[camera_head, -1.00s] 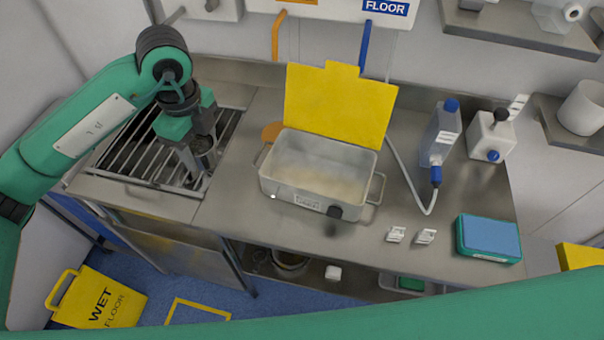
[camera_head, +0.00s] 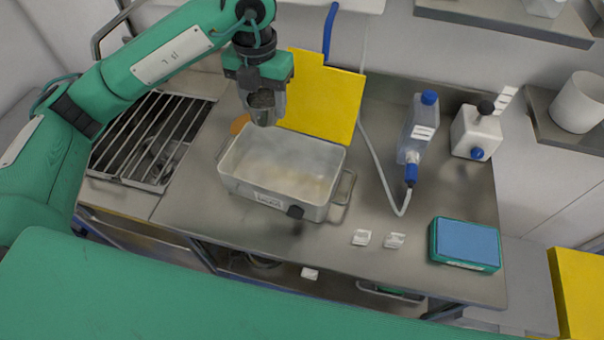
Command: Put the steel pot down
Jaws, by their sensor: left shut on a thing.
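The small steel pot (camera_head: 262,101) is grey and partly hidden between the fingers of my left gripper (camera_head: 264,112). My left gripper is shut on it and points down. In the picture the pot shows over the back edge of the open white-grey basin (camera_head: 243,187), in front of the upright yellow lid (camera_head: 338,100). It appears held up in the air; its exact height is hard to tell. My right gripper is not in view.
A slatted metal rack (camera_head: 125,150) is at the left of the steel worktop (camera_head: 205,215). At the right stand a blue-capped bottle (camera_head: 418,130), a white canister (camera_head: 474,135) and a blue-topped green box (camera_head: 466,246). Two small white pieces (camera_head: 361,238) lie in front.

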